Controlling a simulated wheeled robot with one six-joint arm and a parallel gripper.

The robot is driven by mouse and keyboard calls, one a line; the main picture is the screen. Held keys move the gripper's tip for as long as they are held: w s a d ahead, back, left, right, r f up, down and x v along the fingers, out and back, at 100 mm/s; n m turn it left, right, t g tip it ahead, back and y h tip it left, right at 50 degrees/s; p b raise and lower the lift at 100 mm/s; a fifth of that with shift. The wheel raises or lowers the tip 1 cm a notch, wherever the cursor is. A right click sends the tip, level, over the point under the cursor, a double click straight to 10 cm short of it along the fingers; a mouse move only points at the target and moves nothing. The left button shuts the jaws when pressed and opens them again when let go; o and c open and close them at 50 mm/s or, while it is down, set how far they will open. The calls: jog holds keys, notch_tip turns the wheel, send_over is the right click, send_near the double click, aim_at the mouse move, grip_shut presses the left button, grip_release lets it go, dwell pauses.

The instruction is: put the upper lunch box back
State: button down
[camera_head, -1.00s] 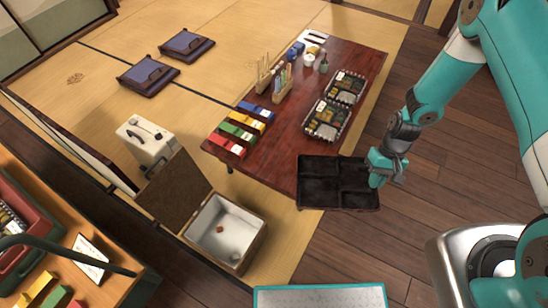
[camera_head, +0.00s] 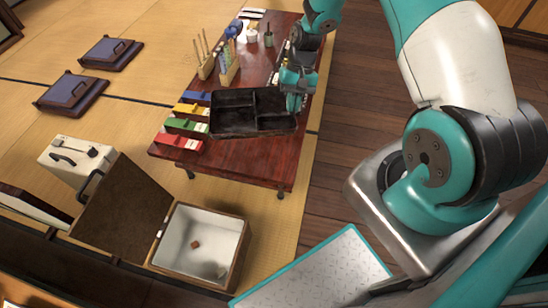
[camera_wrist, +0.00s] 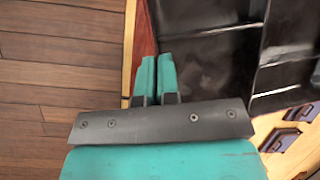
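My gripper (camera_head: 297,88) is shut on the right edge of a black divided box (camera_head: 232,118) and holds it above the dark red table (camera_head: 270,163). The box is open-topped, with several compartments, and looks empty. In the wrist view, the two teal fingers (camera_wrist: 156,80) are close together at the side of the box (camera_wrist: 205,65). The food-filled lunch boxes on the table are almost wholly hidden behind my arm and gripper. I cannot tell from the pictures whether the black box is the upper lunch box.
Blue, yellow, green and red blocks (camera_head: 180,142) line the table's left edge. Wooden racks (camera_head: 228,65), a white cup (camera_head: 252,36) and a bottle (camera_head: 268,38) stand farther back. An open white-lined crate (camera_head: 238,250) and a cream case (camera_head: 75,160) stand on the floor. Two cushions (camera_head: 72,92) lie left.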

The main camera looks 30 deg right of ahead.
jog(key=d+f+m+t+b, duration=0.1)
jog(key=d+f+m+b, duration=0.55)
jog(key=b, duration=1.15)
notch_tip(320, 180, down, 18)
jog(key=d+n+b, duration=0.1)
jog(key=n+b, duration=0.1)
jog(key=b, duration=0.7)
jog(key=shift+w+y+b, duration=0.4)
jog(key=shift+n, duration=0.25)
jog(key=c, duration=1.7)
grip_release()
jog(key=shift+f, duration=0.1)
jog(key=shift+c, duration=0.2)
jog(key=o, duration=0.4)
